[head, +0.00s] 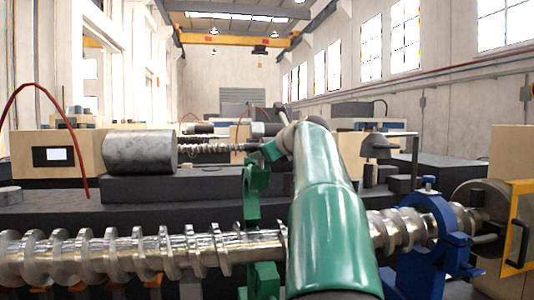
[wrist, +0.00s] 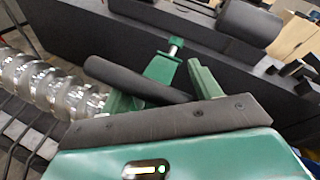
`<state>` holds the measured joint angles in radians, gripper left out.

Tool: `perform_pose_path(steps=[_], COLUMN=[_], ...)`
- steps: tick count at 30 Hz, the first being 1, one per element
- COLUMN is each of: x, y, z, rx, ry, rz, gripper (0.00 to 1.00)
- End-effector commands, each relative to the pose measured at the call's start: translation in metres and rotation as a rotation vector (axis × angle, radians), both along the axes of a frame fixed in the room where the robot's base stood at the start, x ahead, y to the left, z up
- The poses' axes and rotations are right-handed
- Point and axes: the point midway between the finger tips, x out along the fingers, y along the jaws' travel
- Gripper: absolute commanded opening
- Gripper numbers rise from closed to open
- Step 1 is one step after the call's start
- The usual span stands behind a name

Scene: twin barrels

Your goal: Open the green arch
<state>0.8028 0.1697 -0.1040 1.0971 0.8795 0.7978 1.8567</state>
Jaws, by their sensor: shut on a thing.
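The green arch (head: 252,195) stands at the metal screw shaft, left of my green arm in the head view. Its upper part rises above the shaft, and green also shows below the shaft. Whether it is swung open is hard to tell.
The screw shaft (head: 150,250) runs across the front. A closed blue arch (head: 428,225) surrounds it at right, beside a yellow-framed guard (head: 518,225). A grey cylinder (head: 140,151) lies on a dark block behind. My arm covers the middle.

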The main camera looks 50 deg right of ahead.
Motion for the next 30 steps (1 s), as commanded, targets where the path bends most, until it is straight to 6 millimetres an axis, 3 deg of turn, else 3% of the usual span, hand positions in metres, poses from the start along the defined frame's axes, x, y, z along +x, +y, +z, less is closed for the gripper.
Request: perform_pose_path(steps=[1,14,15,18,30], x=[0.0081,0.0074,0.0076,0.0072,-0.0016], y=[0.0111,0.0114,0.0113,0.0099,0.0066], z=[0.0010,0.0010,0.0009,0.0009,0.0034], rx=[0.005,0.007,0.007,0.006,0.002], ry=[-0.004,-0.002,-0.002,-0.001,-0.001], rz=[0.026,0.027,0.027,0.023,0.012], gripper=[0.22,0.22,0.66,0.85,0.85])
